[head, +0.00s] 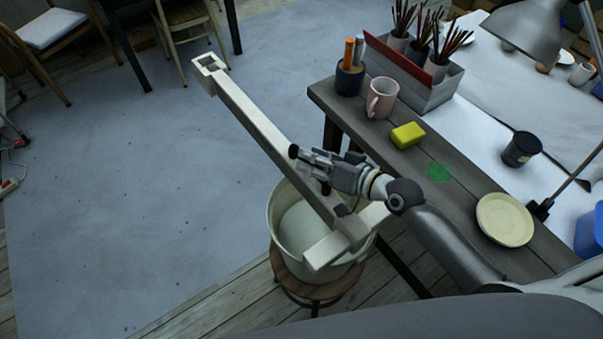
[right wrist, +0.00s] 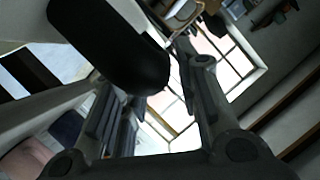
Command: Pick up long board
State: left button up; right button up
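A long pale board (head: 262,132) runs diagonally in the head view. It has a square open frame at its far end and a crosspiece (head: 325,250) at its near end. Its near part lies across the top of a pale round bucket (head: 285,225). My right gripper (head: 309,170) overlaps the board's near half in the head view, and whether it touches the board I cannot tell. In the right wrist view its fingers (right wrist: 160,105) are spread, with window panes showing between them and no board. My left gripper is not in view.
The bucket stands on a wooden stool (head: 314,292). A dark wooden table (head: 455,185) to the right holds a pink mug (head: 382,98), a yellow sponge (head: 408,135) and a cream plate (head: 505,220). Chairs stand at the upper left. The grey floor (head: 120,190) is open.

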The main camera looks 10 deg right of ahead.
jog(key=shift+x, duration=1.3)
jog(key=shift+s+d, duration=0.1)
grip_shut()
jog(key=shift+w+r, duration=0.2)
jog(key=shift+r, duration=0.15)
